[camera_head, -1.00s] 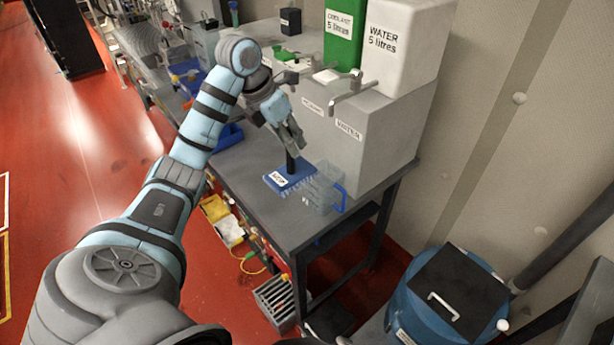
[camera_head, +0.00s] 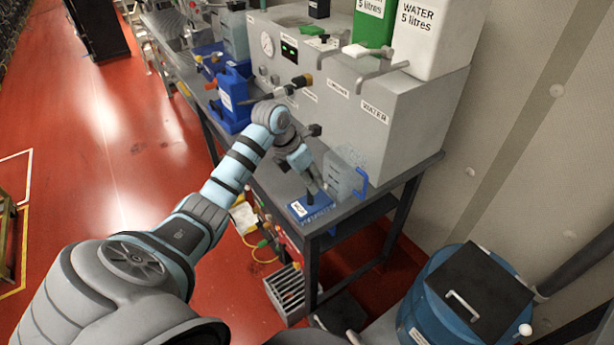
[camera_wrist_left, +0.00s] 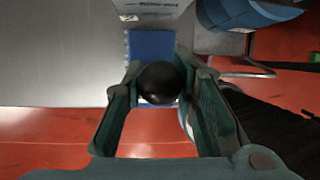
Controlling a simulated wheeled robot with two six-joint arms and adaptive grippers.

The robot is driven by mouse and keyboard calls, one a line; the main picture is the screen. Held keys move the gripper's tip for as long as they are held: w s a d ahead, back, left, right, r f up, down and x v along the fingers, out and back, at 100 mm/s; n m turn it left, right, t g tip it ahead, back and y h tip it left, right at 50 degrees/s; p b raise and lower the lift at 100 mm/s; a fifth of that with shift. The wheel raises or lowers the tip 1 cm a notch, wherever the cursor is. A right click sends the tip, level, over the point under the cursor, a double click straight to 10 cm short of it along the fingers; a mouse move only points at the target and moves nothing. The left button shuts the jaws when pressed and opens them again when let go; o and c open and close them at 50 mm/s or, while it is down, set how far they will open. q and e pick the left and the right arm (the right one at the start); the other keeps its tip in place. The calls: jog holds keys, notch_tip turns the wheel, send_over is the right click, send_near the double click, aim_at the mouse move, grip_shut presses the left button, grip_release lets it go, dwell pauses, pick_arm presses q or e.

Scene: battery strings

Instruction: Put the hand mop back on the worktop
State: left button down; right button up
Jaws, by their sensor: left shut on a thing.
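The hand mop has a flat blue head with a white label (camera_head: 311,209); it shows near the front corner of the grey worktop (camera_head: 262,182). I cannot tell whether the head touches the top. My left gripper (camera_head: 314,188) is above it, with its fingers around the mop's handle. In the left wrist view my left gripper (camera_wrist_left: 160,95) is shut on the round black end of the handle (camera_wrist_left: 158,82). The blue head (camera_wrist_left: 151,45) shows beyond it, close to the worktop's edge. My right gripper is not in view.
A clear jug with a blue handle (camera_head: 345,174) stands just behind the mop. The grey dispenser cabinet (camera_head: 385,125) rises behind it. A blue container (camera_head: 232,100) stands farther left. A blue drum (camera_head: 462,305) stands on the right, off the worktop.

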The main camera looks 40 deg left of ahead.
pick_arm(q)
jog(key=shift+s+r, duration=0.15)
jog(key=shift+s, duration=0.2)
jog(key=shift+s+a+f, duration=0.15)
jog(key=shift+s+f, duration=0.05)
jog(key=c, duration=1.6)
grip_release()
jog(key=shift+w, duration=0.1)
jog(key=o, duration=0.3)
jog(key=shift+w, duration=0.2)
jog(key=shift+r, duration=0.3)
jog(key=v, duration=1.2)
jog(key=shift+b, duration=0.3)
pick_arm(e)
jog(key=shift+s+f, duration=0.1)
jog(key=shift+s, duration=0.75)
